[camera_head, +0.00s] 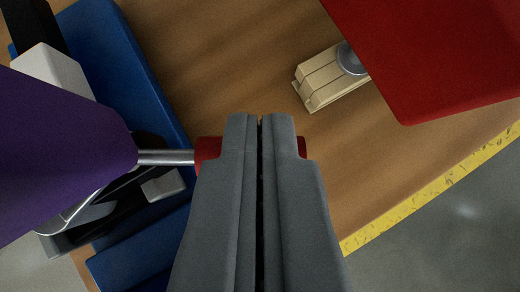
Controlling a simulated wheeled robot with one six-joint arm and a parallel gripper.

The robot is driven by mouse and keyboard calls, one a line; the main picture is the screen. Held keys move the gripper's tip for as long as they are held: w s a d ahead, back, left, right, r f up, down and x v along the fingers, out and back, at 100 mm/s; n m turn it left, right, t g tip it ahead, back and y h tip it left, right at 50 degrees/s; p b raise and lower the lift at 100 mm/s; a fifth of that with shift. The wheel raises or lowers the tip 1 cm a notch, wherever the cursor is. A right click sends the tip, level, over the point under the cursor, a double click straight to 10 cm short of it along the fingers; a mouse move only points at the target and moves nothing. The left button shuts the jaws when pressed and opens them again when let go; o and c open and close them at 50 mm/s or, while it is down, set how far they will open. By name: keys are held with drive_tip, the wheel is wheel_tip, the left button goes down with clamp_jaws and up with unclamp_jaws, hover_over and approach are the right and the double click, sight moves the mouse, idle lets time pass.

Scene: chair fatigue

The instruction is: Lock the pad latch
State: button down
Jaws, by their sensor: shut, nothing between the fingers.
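My gripper (260,120) is shut and points up the picture from the bottom centre, with nothing visible between its fingers. A red part (208,150) shows on both sides of the fingers, partly hidden behind them. A silver rod (165,157) runs from this red part left to a purple part (60,150). I cannot tell whether the fingers touch the red part. It may be the latch's handle, but no pad latch can be made out for certain.
A blue base (140,75) and a white block (52,72) lie around the purple part. A red panel (430,60) fills the upper right, beside a beige block (325,78).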

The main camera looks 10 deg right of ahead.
drive_tip(key=shift+x, duration=1.3)
drive_tip(key=shift+s+a, duration=0.2)
drive_tip(key=shift+s, duration=0.85)
drive_tip(key=shift+r, duration=0.1)
